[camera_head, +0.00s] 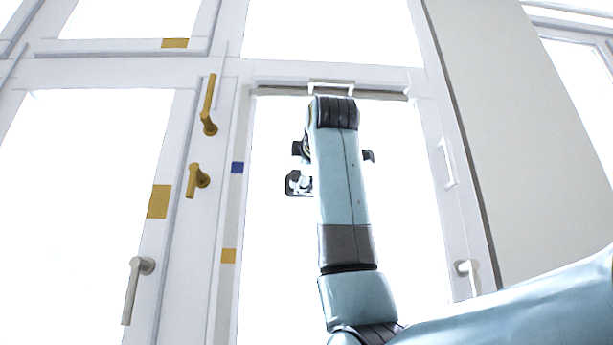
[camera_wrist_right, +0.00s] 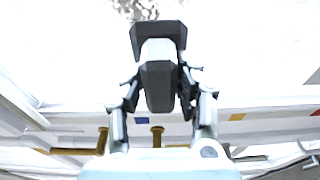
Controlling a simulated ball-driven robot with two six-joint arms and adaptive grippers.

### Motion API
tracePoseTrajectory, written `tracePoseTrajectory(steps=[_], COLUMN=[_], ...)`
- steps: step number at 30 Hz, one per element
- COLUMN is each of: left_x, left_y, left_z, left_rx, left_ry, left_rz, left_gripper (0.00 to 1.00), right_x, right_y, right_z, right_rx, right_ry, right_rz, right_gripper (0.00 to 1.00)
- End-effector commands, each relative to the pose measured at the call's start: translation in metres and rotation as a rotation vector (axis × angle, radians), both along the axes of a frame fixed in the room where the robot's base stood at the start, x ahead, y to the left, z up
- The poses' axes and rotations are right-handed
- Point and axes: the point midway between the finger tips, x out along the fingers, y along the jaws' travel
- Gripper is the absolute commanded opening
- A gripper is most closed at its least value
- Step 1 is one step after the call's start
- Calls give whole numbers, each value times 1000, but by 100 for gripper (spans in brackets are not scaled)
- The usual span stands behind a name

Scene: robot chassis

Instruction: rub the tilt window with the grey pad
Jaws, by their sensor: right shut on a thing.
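My right arm rises through the middle of the head view in front of a bright window pane (camera_head: 275,240) in a white frame. Which sash is the tilt window, I cannot tell for certain. My right gripper (camera_wrist_right: 160,88) shows in the wrist view, with its fingers closed on the dark grey pad (camera_wrist_right: 158,42). The pad is in front of bright glass (camera_wrist_right: 60,50); whether it touches the glass, I cannot tell. In the head view the arm mostly hides the gripper; dark and pale parts (camera_head: 299,183) stick out on its left. My left gripper is not in view.
Brass handles (camera_head: 209,105) (camera_head: 196,180) and a grey handle (camera_head: 138,285) stick out from the frames left of my arm. A white bracket (camera_head: 331,86) is at the top and another (camera_head: 446,162) at the right. A beige wall (camera_head: 530,120) stands at the right.

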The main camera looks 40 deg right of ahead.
Motion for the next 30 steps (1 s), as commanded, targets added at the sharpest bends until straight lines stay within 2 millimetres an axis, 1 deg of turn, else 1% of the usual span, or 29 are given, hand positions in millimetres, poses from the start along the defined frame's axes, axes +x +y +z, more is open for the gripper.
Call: tracePoseTrajectory(steps=[17,20,27,30], left_x=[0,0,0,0], left_y=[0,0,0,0], left_z=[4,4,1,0], left_rx=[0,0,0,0], left_ry=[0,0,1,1], left_rz=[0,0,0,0], left_gripper=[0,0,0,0], right_x=[8,5,-9,-13], right_y=[-6,-11,-31,-36], right_z=[0,0,0,0], right_rx=[0,0,-1,-1], right_ry=[-1,-3,-3,-2], right_rz=[0,-1,-3,-2], right_gripper=[3,3,3,3])
